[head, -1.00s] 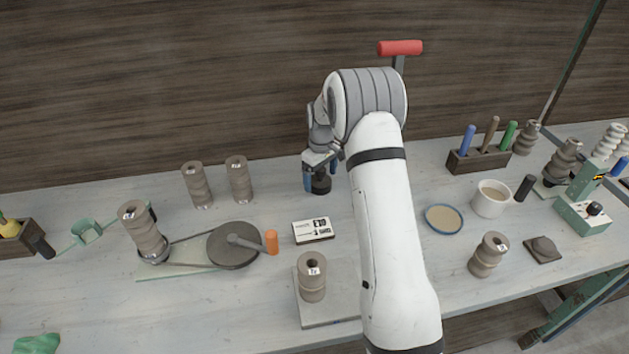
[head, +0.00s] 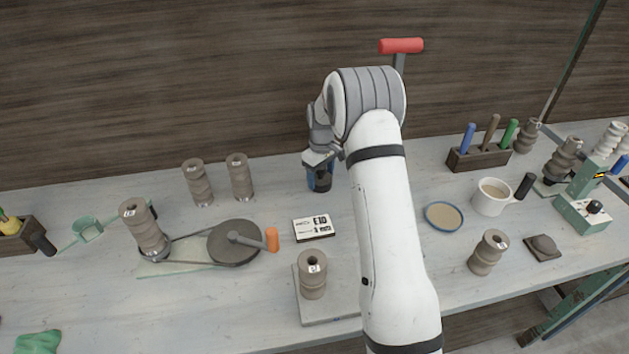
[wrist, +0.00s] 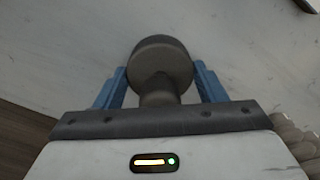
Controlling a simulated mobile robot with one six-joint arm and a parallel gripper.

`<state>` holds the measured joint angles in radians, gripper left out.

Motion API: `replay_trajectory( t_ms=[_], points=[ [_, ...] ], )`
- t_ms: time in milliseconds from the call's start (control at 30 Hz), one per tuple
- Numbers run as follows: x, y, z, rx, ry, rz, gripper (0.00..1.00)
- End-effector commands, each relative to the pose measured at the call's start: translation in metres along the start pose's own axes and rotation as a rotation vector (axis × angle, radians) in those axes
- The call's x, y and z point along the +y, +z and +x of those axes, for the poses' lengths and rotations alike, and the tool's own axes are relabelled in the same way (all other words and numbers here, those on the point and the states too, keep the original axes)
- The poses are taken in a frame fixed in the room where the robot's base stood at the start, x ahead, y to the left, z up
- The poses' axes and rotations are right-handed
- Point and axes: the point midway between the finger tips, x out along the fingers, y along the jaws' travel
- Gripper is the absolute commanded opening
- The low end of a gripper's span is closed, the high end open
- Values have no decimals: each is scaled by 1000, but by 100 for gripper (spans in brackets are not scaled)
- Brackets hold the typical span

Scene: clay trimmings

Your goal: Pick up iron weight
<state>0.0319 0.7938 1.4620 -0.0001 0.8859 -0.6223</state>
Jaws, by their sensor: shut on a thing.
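The iron weight (wrist: 161,58) is a dark grey round piece with a narrower neck. In the wrist view it sits between the blue fingers of my gripper (wrist: 160,72), with the neck towards the palm. My gripper (head: 319,178) also shows in the head view at the back middle of the table, shut on the weight. There the fingers hide most of the weight, and only a dark patch of it (head: 322,175) shows. I cannot tell whether its base touches the table.
A black-and-white card box (head: 313,228) lies in front of my gripper. Two ribbed clay pieces (head: 240,178) stand to its left. A dark wheel with an orange-handled crank (head: 235,243) is at front left. A wooden tool rack (head: 478,158) and a white mug (head: 490,198) stand right.

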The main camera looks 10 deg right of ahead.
Motion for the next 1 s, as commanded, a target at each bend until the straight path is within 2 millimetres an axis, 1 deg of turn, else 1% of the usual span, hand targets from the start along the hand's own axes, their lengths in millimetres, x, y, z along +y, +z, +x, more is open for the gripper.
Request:
replay_trajectory(
  t_ms=[33, 67, 400, 633, 733, 867, 1000],
  points=[
    [0, 0, 0, 0, 0, 0, 31],
    [0, 0, 0, 0, 0, 0, 28],
    [0, 0, 0, 0, 0, 1, 0],
    [1, -1, -3, 4, 3, 1, 0],
    [2, -1, -8, 5, 3, 1, 0],
    [2, -1, -25, 7, 5, 1, 0],
    [2, -1, -50, 7, 5, 1, 0]
  ],
)
